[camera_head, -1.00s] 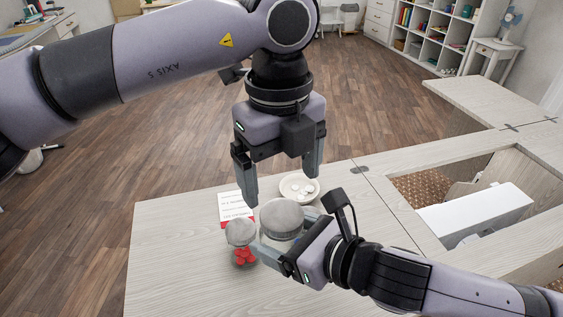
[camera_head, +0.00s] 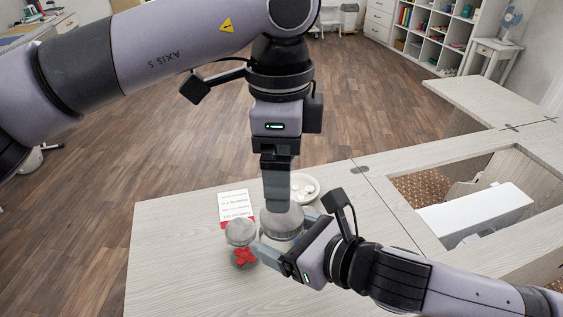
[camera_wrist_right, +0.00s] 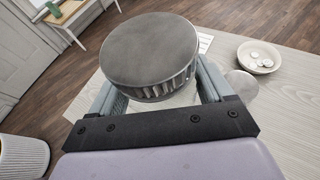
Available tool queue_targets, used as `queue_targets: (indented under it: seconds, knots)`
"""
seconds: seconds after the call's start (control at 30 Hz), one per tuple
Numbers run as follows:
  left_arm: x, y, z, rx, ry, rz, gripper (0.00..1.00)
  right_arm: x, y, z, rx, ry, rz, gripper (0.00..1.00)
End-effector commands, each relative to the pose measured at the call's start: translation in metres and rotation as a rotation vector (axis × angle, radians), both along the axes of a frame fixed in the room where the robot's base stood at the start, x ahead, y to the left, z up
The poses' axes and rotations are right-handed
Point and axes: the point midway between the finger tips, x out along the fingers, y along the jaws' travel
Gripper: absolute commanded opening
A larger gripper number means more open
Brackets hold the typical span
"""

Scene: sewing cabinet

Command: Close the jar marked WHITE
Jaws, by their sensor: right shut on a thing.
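A jar with a wide grey ribbed lid (camera_head: 283,223) stands on the table, its body mostly hidden under the lid. The lid also shows large in the right wrist view (camera_wrist_right: 150,48); I cannot tell whether it is seated or turned tight. My right gripper (camera_head: 290,234) is shut around the jar, one finger on each side just below the lid. My left gripper (camera_head: 279,206) points straight down over the lid. Its fingers are seen edge-on and overlap, so their gap is hidden. No WHITE marking is readable.
A smaller jar with red pieces (camera_head: 244,257) and a grey lid stands just left of my right gripper. A card (camera_head: 234,204) lies behind it. A dish with white pieces (camera_head: 313,184) stands behind the big jar. The table's front left is clear.

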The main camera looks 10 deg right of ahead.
Motion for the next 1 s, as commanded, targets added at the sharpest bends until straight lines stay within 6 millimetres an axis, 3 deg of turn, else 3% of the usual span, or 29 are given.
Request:
queue_targets:
  seconds: [0.27,0.7,1.0]
  knots:
    - [0.0,0.0,-0.012,0.002,0.001,-0.001,0.9,0.0,0.0,0.001,0.001,-0.002,0.0,0.0]
    - [-0.001,-0.001,-0.072,0.001,0.001,-0.001,0.9,0.0,0.0,0.001,0.001,-0.002,0.0,0.0]
    - [-0.001,-0.001,-0.08,0.0,0.0,-0.002,0.9,0.0,0.0,0.001,0.001,-0.002,0.0,0.0]
